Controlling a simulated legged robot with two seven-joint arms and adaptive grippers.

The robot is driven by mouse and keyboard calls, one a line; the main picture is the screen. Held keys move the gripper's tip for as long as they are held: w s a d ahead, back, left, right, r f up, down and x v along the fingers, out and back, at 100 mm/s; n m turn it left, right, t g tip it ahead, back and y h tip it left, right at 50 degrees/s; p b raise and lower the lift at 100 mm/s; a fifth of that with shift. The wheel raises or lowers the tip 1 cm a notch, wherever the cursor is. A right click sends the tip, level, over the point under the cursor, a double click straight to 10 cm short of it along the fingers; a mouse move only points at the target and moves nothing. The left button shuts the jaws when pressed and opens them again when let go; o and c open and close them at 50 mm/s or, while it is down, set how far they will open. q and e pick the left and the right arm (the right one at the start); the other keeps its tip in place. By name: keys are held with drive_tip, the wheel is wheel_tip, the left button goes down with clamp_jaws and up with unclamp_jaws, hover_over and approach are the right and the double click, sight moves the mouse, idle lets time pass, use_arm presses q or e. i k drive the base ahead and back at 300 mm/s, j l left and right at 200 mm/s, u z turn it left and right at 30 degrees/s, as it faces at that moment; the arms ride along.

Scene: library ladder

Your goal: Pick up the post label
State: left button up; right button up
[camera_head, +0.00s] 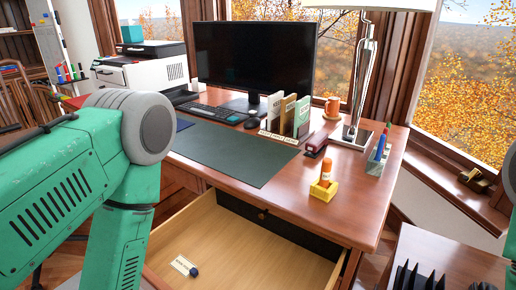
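A small white tag with dark print (183,265), which looks like the post label, lies in the open desk drawer (262,244). A small dark blue round piece (194,272) sits at its right end; I cannot tell whether the two are joined. The print is too small to read. My green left arm comes in from the left and bends down beside the drawer, but its gripper is out of the picture. Only a sliver of my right arm shows at the right edge, and its gripper is out of view.
A side table (440,262) stands at lower right.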

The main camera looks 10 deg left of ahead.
sight(185, 268)
drive_tip(key=j+u, duration=0.2)
drive_tip(key=u, duration=0.2)
drive_tip(key=j+u, duration=0.2)
drive_tip(key=u, duration=0.2)
